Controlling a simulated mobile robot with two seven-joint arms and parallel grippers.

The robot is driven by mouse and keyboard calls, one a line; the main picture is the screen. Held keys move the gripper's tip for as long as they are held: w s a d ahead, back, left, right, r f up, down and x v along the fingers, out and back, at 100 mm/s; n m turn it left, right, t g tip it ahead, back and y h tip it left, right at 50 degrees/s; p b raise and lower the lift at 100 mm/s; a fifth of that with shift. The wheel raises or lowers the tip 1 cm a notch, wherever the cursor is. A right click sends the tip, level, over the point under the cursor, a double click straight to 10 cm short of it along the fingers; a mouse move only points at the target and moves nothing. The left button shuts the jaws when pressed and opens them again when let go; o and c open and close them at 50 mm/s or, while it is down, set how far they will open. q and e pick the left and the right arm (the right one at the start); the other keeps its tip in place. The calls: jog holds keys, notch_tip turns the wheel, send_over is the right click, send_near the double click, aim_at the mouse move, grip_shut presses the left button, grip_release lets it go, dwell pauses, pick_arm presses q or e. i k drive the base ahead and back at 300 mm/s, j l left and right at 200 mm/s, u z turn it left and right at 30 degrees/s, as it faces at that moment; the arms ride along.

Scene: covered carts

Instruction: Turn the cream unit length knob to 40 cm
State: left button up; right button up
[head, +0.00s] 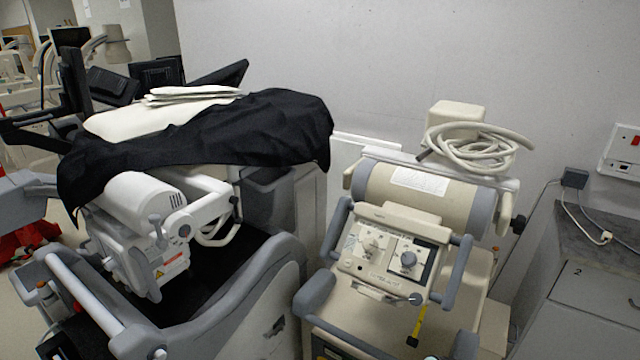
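The cream unit (455,210) stands right of the middle in the head view, on a cream base. Its front control panel (385,282) faces me and is tilted back. A round dark dial with a pale knob (408,259) sits on the right of the panel. Smaller pale knobs (371,243) sit on the left of it. The markings are too small to read, so I cannot tell which knob is for length or where it points. Neither of my grippers is in view, and nothing covers the panel.
A grey and white machine (270,290) under a black cloth (250,130) stands close on the left. A coiled cream hose (475,150) lies on top of the cream unit. Grey handles (458,270) flank the panel. A grey cabinet (595,290) stands at the right, before the wall.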

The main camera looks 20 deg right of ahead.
aim_at(408, 259)
jog(key=l+z, duration=0.25)
jog(key=z, duration=0.15)
jog(key=l+z, duration=0.6)
jog(key=z, duration=0.15)
